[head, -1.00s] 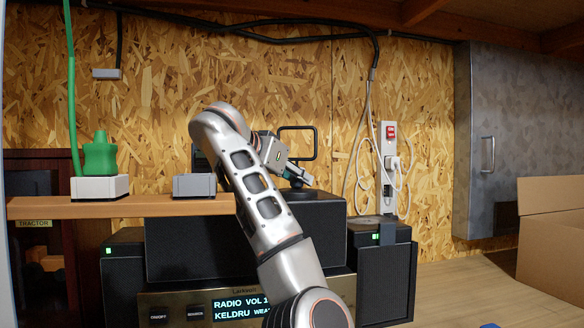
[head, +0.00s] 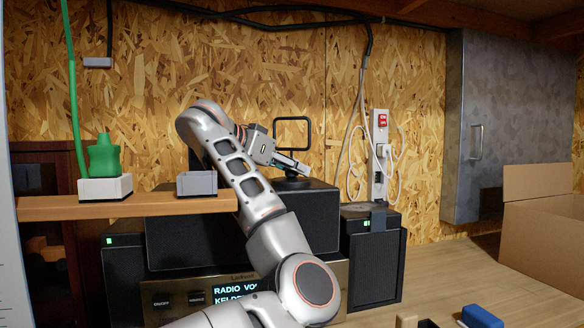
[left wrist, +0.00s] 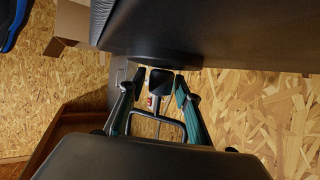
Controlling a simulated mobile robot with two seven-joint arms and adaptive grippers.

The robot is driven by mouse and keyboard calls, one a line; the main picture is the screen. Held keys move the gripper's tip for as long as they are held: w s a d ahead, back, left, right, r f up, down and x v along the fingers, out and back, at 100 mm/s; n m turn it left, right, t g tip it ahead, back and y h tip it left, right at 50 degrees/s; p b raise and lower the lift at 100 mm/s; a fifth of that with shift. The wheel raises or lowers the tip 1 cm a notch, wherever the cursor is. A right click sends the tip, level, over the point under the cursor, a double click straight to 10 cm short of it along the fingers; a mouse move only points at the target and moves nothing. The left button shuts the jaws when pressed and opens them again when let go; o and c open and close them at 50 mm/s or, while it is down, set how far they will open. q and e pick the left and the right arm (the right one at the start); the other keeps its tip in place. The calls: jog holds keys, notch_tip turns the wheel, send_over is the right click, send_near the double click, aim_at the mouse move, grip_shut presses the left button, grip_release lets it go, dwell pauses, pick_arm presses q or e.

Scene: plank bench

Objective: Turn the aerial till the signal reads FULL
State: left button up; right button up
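The aerial is a black square loop (head: 309,134) on a short stem and round base, standing on a black speaker box (head: 325,215). In the left wrist view the loop (left wrist: 157,117) lies beyond the fingers, with its dark stem block (left wrist: 161,80) between them. My left gripper (head: 300,168) is at the aerial's stem, just above the base. Its fingers (left wrist: 160,86) are open, one on each side of the block, with narrow gaps apparent. The radio's display (head: 235,292) shows "RADIO VO" and part of "KELD"; my arm hides the rest, and no signal reading shows. My right gripper is out of view.
A wooden shelf (head: 60,207) at left bears a green figure (head: 103,155) on a white box and a grey box (head: 196,183). A small speaker (head: 372,265) and power strip (head: 379,150) stand right. A carton (head: 545,225) and blue object (head: 480,317) are on the bench.

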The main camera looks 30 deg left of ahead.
pick_arm(q)
jog(key=shift+r, duration=0.1)
jog(key=shift+v, duration=3.15)
jog(key=shift+s+a+r, duration=0.1)
jog(key=shift+s+r, duration=0.15)
jog(key=shift+s, duration=0.15)
jog(key=shift+s+f, duration=0.1)
jog(key=shift+o, duration=0.2)
jog(key=shift+a, duration=0.1)
